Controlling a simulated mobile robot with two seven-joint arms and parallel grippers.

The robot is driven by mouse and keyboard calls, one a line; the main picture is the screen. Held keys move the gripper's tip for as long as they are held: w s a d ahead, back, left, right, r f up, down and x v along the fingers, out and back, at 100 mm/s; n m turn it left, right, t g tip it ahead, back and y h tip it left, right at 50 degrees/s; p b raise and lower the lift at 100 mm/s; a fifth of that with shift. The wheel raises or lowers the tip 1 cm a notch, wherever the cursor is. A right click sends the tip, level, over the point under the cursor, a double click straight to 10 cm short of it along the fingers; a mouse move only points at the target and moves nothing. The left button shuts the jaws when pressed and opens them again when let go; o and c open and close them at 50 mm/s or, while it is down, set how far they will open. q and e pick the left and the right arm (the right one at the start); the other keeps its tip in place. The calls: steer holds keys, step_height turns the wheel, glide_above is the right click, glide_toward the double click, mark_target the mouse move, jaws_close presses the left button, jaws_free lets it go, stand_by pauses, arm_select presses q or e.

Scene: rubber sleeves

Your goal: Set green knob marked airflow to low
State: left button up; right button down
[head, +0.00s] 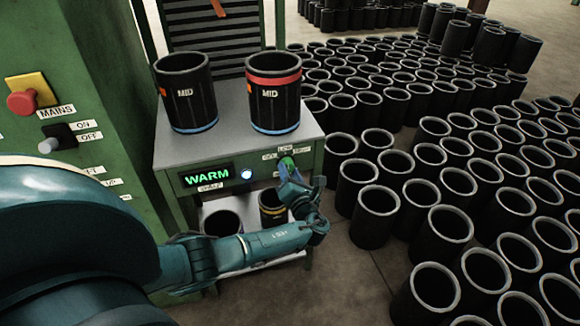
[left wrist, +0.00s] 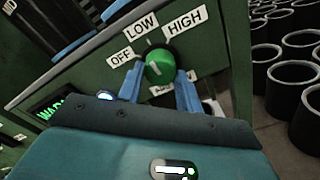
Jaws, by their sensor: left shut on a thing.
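The green knob (left wrist: 160,66) sits on the green front panel, ringed by OFF, LOW and HIGH labels. A label below it is partly hidden and unreadable. A short pale mark shows on its face, leaning up and left; I cannot tell exactly which label it points to. In the head view the knob (head: 287,161) is a small green patch at the panel's right end. My left gripper (head: 286,174) is shut on it, with its blue fingers (left wrist: 160,84) on either side of the knob in the left wrist view. My right gripper is not in view.
A lit WARM display (head: 207,175) and a round white-blue light (head: 246,174) are left of the knob. Two black MID sleeves (head: 187,100) (head: 275,103) stand on top. A red MAINS button (head: 22,102) is at left. Many black sleeves (head: 375,214) crowd the floor at right.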

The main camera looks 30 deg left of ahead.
arm_select(q)
steer(key=shift+m, duration=0.5)
steer(key=o, duration=1)
steer(key=p+v, duration=0.2)
steer(key=v, duration=1.1)
steer(key=shift+d, duration=0.1)
